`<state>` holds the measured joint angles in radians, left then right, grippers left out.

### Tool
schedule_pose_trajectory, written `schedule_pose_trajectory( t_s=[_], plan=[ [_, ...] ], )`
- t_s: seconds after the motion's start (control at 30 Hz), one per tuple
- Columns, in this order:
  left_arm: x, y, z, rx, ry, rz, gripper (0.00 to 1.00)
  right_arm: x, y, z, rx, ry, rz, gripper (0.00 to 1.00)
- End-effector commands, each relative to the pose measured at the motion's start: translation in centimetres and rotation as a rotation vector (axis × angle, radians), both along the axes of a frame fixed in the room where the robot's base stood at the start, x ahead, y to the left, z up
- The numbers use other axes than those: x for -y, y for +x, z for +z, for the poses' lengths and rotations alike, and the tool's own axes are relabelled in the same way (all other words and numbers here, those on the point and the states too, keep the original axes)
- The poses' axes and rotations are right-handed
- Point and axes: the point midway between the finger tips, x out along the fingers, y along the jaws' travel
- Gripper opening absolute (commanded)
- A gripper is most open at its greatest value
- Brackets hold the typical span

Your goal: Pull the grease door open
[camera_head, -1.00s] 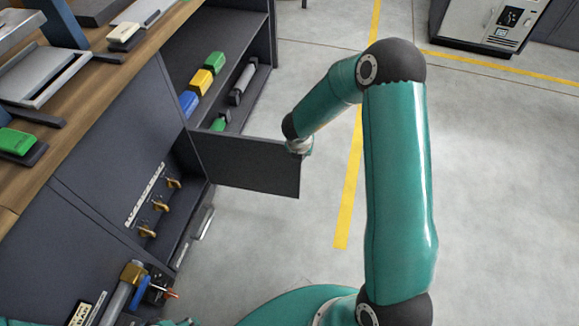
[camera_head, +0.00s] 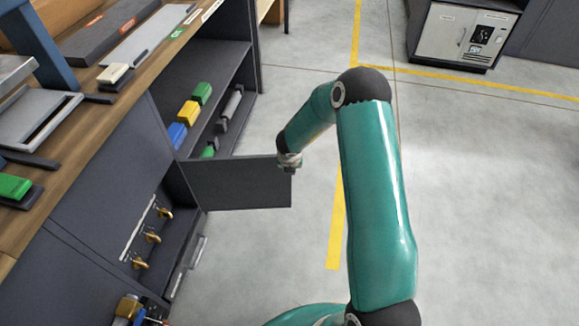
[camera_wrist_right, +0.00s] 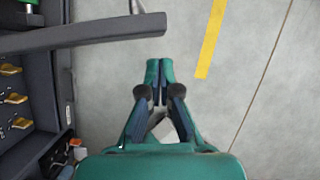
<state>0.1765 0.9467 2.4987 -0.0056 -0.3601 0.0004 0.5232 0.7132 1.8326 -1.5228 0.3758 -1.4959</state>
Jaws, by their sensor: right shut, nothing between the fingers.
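The dark grey grease door (camera_head: 238,184) stands open, sticking out from the cabinet front into the aisle. In the right wrist view its edge (camera_wrist_right: 85,38) crosses the upper left. My right gripper (camera_head: 290,165) is at the door's free end in the head view. In the right wrist view the right gripper (camera_wrist_right: 160,68) is shut and empty, its fingertips just below the door edge and apart from it in the picture. Whether they touch the door is unclear. My left gripper is out of view.
The open compartment holds blue, yellow and green blocks (camera_head: 188,112) on a shelf. Below the wooden worktop (camera_head: 100,120), brass-coloured hooks (camera_head: 153,237) sit in a recess. Clear floor (camera_head: 480,190) lies to the right, with a grey cabinet (camera_head: 465,37) at the back.

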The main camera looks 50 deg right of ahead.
Motion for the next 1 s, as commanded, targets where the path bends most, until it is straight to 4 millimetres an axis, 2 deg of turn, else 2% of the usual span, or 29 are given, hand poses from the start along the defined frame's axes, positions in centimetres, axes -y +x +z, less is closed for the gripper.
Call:
schedule_pose_trajectory(
  t_s=[0.17, 0.3, 0.4, 0.63, 0.8, 1.0],
  plan=[
    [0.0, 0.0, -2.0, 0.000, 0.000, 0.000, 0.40, -1.4, -0.5, -0.6, 0.000, -0.001, 0.007, 0.00],
    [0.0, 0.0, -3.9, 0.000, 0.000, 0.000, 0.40, -3.4, -1.1, -0.8, 0.001, 0.000, 0.020, 0.00],
    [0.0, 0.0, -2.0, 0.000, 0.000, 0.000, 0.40, -3.8, -1.6, 2.4, 0.003, -0.002, 0.017, 0.00],
    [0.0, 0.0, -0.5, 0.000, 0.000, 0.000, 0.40, -5.0, -2.9, 6.7, 0.002, -0.001, 0.019, 0.00],
    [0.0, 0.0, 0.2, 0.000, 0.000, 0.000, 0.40, -5.6, -3.5, 8.6, -0.001, -0.001, 0.018, 0.00],
    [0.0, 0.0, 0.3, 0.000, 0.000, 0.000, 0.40, -5.8, -3.7, 9.2, -0.001, -0.001, 0.018, 0.00]
  ],
)
